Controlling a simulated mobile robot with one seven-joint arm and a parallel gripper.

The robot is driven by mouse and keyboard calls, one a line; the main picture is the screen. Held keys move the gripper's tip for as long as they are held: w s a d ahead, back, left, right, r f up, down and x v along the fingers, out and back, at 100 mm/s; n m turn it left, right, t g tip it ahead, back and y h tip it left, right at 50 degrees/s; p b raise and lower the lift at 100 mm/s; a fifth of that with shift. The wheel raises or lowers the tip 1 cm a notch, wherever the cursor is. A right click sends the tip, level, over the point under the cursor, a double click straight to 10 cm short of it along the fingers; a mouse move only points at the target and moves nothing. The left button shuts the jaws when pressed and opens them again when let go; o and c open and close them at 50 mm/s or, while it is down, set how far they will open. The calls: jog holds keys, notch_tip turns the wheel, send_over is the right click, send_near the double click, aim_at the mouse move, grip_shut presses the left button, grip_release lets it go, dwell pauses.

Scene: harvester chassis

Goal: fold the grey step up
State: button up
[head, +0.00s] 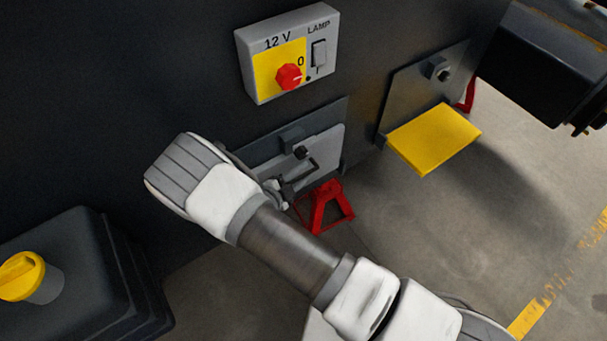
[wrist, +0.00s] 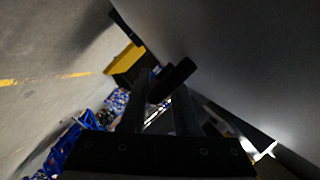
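The grey step (head: 325,150) is a light grey plate that stands nearly upright, close against its dark mounting plate on the chassis wall in the head view. A dark latch knob (head: 300,152) shows at its upper middle. My gripper (head: 297,183) is in front of the step's lower left part, which my wrist partly hides. In the wrist view the two fingers (wrist: 163,100) stand apart, with a dark rounded bar (wrist: 172,80) across their tips. I cannot tell whether they touch it. A large grey surface fills the right, very close.
A yellow step (head: 435,138) sticks out level to the right; it also shows in the wrist view (wrist: 124,58). A switch box (head: 287,55) is above. A red stand (head: 325,208) is below. A black tank with a yellow cap (head: 22,275) is at left.

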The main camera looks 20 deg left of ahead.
jog(key=shift+s+f, duration=0.1)
dwell(0.3)
jog(key=p+v, duration=0.1)
jog(key=v, duration=1.6)
jog(key=shift+s, duration=0.2)
